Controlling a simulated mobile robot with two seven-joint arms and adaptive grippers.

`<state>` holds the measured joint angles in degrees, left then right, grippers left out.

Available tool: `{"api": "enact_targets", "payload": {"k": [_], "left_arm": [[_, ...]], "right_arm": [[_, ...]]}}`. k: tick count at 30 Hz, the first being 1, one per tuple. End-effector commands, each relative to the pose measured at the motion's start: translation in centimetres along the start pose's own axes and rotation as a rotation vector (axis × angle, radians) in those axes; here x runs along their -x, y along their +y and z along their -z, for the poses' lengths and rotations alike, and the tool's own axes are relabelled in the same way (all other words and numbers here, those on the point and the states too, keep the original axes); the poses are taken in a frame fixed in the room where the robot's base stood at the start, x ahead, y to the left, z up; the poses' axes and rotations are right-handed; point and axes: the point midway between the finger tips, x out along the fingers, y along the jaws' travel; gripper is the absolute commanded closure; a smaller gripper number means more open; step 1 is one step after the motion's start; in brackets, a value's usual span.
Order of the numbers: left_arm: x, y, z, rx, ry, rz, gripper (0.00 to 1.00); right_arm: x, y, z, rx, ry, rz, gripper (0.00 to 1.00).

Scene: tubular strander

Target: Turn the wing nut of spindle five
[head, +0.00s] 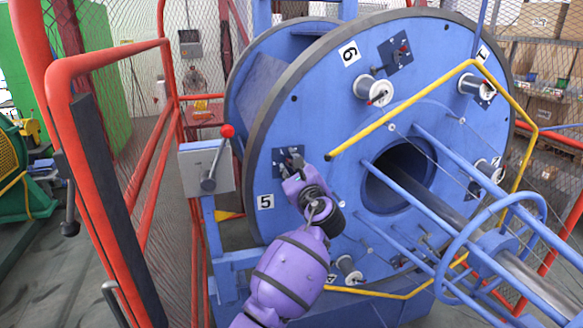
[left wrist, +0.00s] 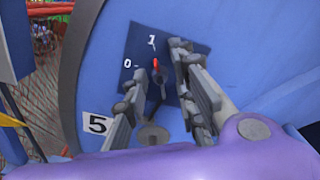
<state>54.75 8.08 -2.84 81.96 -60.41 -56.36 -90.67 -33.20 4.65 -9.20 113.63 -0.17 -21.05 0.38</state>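The label 5 (head: 265,202) marks spindle five on the face of the large blue disc (head: 310,108); the label also shows in the left wrist view (left wrist: 97,124). Beside it is a dark blue plate (left wrist: 180,62) marked 0 and 1, with a small red-tipped lever (left wrist: 155,64). My left gripper (head: 290,160) is at this plate, its fingers apart on either side of the lever in the left wrist view (left wrist: 159,60). A grey round part (left wrist: 152,133) shows below, between the fingers. I cannot make out a wing nut clearly. My right gripper is not in view.
A grey box with a red-knobbed lever (head: 208,168) stands left of the disc. A red frame gate (head: 105,180) is further left. A yellow bent rail (head: 400,112) and blue bars (head: 470,160) stand out before the disc, right of my arm.

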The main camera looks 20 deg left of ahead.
Motion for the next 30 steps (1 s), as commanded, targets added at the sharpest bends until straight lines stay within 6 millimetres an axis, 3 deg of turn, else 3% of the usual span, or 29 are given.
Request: {"api": "enact_targets", "payload": {"k": [4,10,23,30], "left_arm": [[0.0,0.01,-0.02,0.0,0.0,0.0,0.75],[0.02,0.01,-0.03,0.0,0.0,0.0,1.0],[0.03,0.01,-0.05,0.033,-0.001,0.0,1.0],[0.0,0.08,-0.09,0.162,-0.002,-0.001,1.0]], "right_arm": [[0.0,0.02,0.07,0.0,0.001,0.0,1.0],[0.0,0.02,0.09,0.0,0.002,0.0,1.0],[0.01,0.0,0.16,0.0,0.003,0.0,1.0],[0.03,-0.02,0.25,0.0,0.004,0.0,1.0]]}}
